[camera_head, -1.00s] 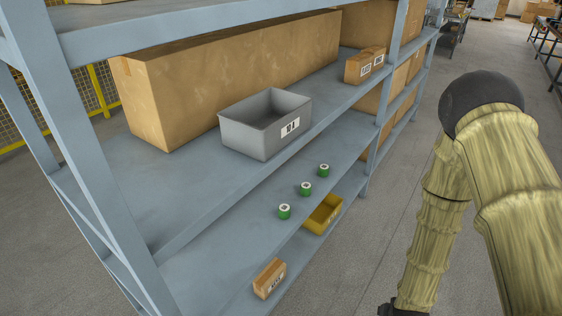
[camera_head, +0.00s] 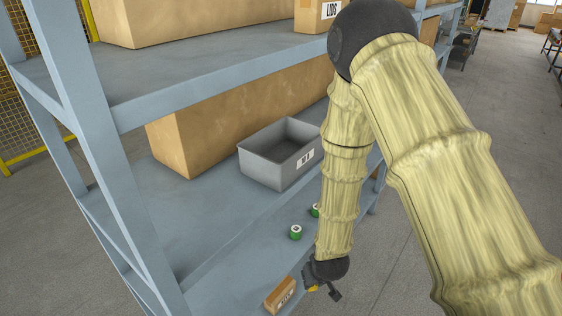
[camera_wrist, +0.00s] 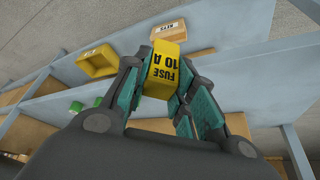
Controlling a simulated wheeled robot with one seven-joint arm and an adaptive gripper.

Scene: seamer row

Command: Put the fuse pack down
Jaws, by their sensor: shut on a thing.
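The fuse pack (camera_wrist: 163,72) is a small yellow block marked "FUSE 10 A". In the wrist view it sits between the two fingers of my gripper (camera_wrist: 160,90), which are shut on it. In the head view my gripper (camera_head: 322,287) hangs at the front of the lower shelf (camera_head: 225,270), near the small cardboard box. Only a bit of yellow of the pack (camera_head: 313,289) shows there. Whether the pack touches anything below cannot be told.
A small labelled cardboard box (camera_head: 281,296) and green rolls (camera_head: 296,232) stand on the lower shelf. A yellow bin (camera_wrist: 97,63) shows in the wrist view. A rack post (camera_head: 110,150) stands left.

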